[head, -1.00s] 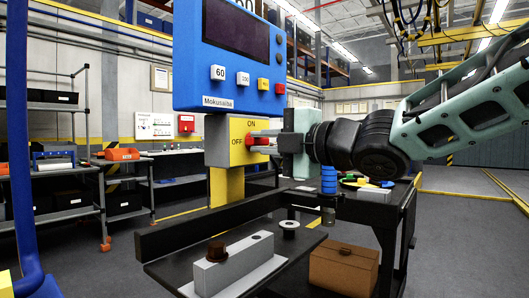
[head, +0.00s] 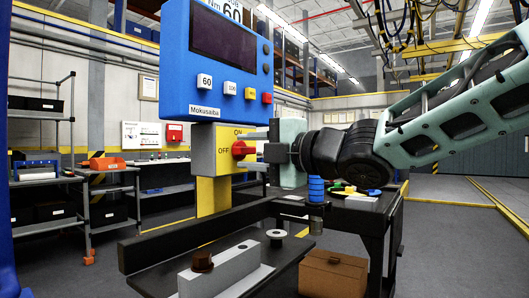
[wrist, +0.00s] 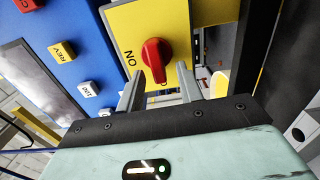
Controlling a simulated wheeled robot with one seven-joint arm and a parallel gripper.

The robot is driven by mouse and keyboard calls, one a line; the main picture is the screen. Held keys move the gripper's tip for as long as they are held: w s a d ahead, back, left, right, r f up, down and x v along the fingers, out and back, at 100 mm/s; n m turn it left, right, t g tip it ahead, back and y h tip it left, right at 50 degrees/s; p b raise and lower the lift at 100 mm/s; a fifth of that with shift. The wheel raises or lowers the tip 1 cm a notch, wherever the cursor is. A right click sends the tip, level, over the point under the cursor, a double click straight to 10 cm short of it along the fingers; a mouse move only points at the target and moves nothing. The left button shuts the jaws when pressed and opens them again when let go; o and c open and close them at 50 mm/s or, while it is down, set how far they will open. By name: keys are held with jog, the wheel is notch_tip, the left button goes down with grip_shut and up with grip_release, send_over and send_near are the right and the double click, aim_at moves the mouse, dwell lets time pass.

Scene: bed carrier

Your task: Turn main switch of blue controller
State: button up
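The blue controller (head: 217,58) stands left of centre in the head view, with a yellow switch box (head: 208,150) below it. The main switch is a red knob (head: 243,149) on that box, marked ON and OFF. In the wrist view the red knob (wrist: 156,58) is close, with its narrow end towards the partly hidden OFF mark. My gripper (head: 247,151) is at the box from the right. In the wrist view my gripper (wrist: 158,80) has its fingers spread, one on each side of the knob's narrow end. I cannot tell whether they touch it.
Small buttons (head: 229,88) line the controller's face above the box. A dark bench (head: 145,248) with a grey block (head: 225,268) lies below. A dark cart (head: 375,217) with a brown box (head: 333,272) stands at right. Open floor lies beyond the cart.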

jog(key=p+v, duration=0.5)
jog(key=v, duration=1.2)
jog(key=shift+p, duration=0.3)
jog(key=shift+s+d, duration=0.15)
